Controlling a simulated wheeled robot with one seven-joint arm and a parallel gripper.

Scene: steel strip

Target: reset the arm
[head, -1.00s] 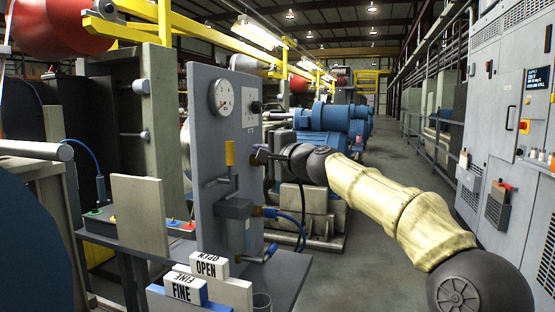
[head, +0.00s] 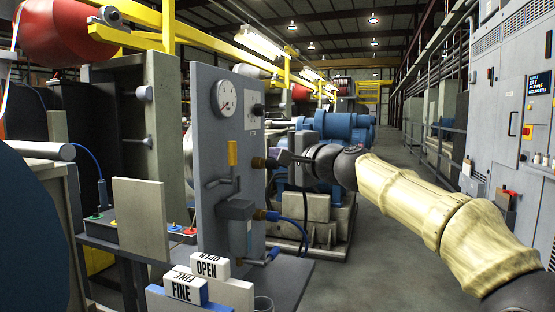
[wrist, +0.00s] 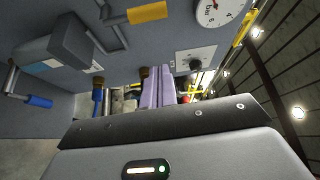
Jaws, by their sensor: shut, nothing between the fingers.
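My arm reaches in from the lower right of the head view in a cream padded sleeve. My gripper (head: 291,157) is at its end, just right of the grey upright panel (head: 209,140). Its fingers are shut and empty, pointing left toward the panel's edge. A brass fitting (head: 263,162) on the panel is close to the fingertips; I cannot tell the exact gap. In the wrist view the pale lilac fingers (wrist: 155,86) lie together, with the panel's face behind them.
The panel carries a round gauge (head: 226,98), a yellow-handled lever (head: 232,153) and a valve with a blue hose (head: 290,217). OPEN (head: 207,267) and FINE (head: 185,290) signs stand in front. Blue motors (head: 325,150) are behind; grey cabinets (head: 497,130) line the right. The aisle is clear.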

